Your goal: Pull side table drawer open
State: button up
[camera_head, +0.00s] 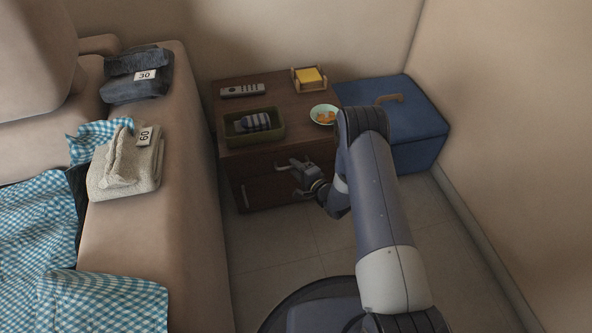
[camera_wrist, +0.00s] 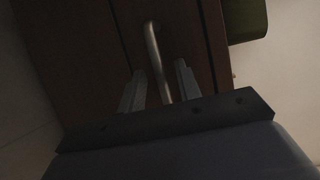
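The side table (camera_head: 290,92) is dark brown wood and stands against the back wall. Its drawer front (camera_head: 266,167) faces me and looks flush with the table. The metal bar handle (camera_wrist: 153,48) of the drawer shows in the wrist view. My gripper (camera_head: 297,170) is at the drawer front in the head view. In the wrist view its two fingers (camera_wrist: 160,72) are apart, one on each side of the handle, with gaps visible. The fingers partly hide the handle in the head view.
On the tabletop are a remote (camera_head: 242,91), a green tray (camera_head: 232,137) with a striped item, a yellow note holder (camera_head: 309,80) and a bowl (camera_head: 323,115). A blue box (camera_head: 420,140) stands right; a sofa (camera_head: 180,220) is left. The floor (camera_head: 275,240) in front is clear.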

jog(key=shift+c, duration=0.3)
grip_shut()
dwell(0.3)
